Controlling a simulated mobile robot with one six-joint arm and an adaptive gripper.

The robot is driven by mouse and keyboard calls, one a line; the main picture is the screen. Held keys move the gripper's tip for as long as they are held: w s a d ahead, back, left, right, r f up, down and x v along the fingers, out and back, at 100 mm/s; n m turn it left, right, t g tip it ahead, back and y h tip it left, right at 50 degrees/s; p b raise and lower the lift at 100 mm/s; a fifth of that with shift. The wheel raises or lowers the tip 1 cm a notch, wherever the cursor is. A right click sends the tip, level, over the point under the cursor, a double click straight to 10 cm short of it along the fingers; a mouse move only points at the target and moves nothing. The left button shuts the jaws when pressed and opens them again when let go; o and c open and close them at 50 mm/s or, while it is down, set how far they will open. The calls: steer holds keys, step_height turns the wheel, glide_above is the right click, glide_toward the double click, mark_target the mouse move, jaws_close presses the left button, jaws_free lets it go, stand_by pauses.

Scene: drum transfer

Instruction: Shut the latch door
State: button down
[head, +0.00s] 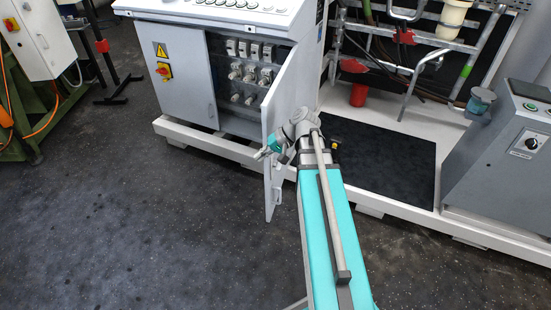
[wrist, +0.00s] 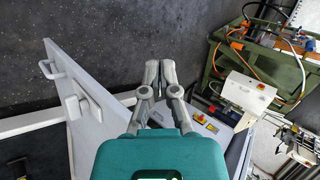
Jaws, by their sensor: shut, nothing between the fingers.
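The latch door (head: 288,88) of the grey control cabinet (head: 184,78) stands open in the head view, swung out from the right side of the opening. Its lower part (head: 272,190) shows below my wrist; my arm hides part of it. In the wrist view the door (wrist: 88,88) is a pale panel on the left, with a handle (wrist: 52,69) and a latch piece (wrist: 84,107). My gripper (head: 260,154) is by the door's free edge in the head view. In the wrist view my gripper (wrist: 160,68) is shut and empty, right of the panel. I cannot tell whether it touches the door.
Switches and breakers (head: 248,72) show inside the opening. The cabinet stands on a white base frame (head: 205,142). A black mat (head: 385,165) and pipework lie to the right, with a grey control box (head: 510,150) beyond. The dark floor (head: 130,220) at front left is clear.

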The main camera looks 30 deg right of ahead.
steer(key=d+f+m+t+y+b, duration=0.1)
steer(key=d+f+t+y+b, duration=0.1)
steer(key=d+b, duration=0.7)
steer(key=s+d+f+m+t+y+b, duration=0.1)
steer(key=d+f+m+t+y+b, duration=0.1)
steer(key=d+f+t+b, duration=0.3)
steer(key=d+t+b, duration=0.1)
steer(key=d+b, duration=0.3)
steer(key=d, duration=0.2)
steer(key=shift+d+m+t+y, duration=0.3)
steer(key=shift+d, duration=0.1)
steer(key=shift+a, duration=0.1)
steer(key=shift+x, duration=6.95)
steer(key=shift+a, duration=0.1)
steer(key=shift+w, duration=0.15)
